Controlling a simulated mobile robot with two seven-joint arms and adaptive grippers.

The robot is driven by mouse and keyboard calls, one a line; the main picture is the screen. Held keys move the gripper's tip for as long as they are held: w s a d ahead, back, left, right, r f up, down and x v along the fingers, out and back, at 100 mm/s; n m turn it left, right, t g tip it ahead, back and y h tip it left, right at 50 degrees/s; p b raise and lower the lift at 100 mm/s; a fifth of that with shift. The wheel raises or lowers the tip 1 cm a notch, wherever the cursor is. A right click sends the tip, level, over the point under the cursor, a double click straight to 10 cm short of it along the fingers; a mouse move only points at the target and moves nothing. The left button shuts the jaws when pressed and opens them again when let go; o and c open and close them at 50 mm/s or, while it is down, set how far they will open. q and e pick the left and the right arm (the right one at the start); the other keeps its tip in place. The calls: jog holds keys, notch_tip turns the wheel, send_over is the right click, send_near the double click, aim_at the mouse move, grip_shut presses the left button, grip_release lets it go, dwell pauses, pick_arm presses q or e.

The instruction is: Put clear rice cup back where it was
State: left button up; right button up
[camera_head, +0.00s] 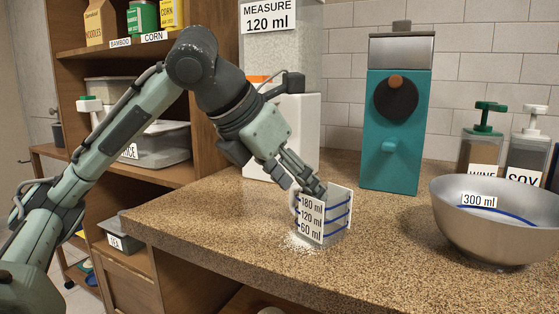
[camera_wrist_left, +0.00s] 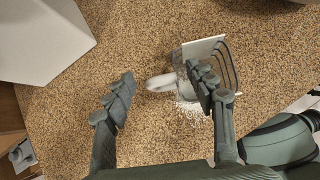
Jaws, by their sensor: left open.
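The clear rice cup (camera_head: 338,222) stands on the speckled counter near its front edge, with blue level lines and a label reading 180, 120 and 60 ml. White grains (camera_head: 300,242) lie on the counter around its base. My left gripper (camera_head: 303,186) is at the cup's top left, its fingers overlapping the rim in the head view. In the left wrist view, the cup (camera_wrist_left: 222,62) has a white handle (camera_wrist_left: 160,83) pointing between the open, spread fingers (camera_wrist_left: 162,88). One finger covers part of the cup; I cannot tell if it touches. My right gripper is not in view.
A white dispenser (camera_head: 290,140) labelled MEASURE 120 ml stands behind my left arm. A teal machine (camera_head: 392,150) is at the back. A metal bowl (camera_head: 490,235) labelled 300 ml is at right. Shelves with containers are at left. Counter (camera_head: 385,240) between cup and bowl is clear.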

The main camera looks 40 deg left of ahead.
pick_arm(q)
jog(key=d+p+v, duration=0.1)
jog(key=p+v, duration=0.2)
jog(key=v, duration=0.8)
jog(key=shift+a+r, duration=0.15)
jog(key=shift+a, duration=0.35)
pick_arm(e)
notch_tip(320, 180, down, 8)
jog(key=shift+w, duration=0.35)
pick_arm(q)
jog(key=shift+s, duration=0.1)
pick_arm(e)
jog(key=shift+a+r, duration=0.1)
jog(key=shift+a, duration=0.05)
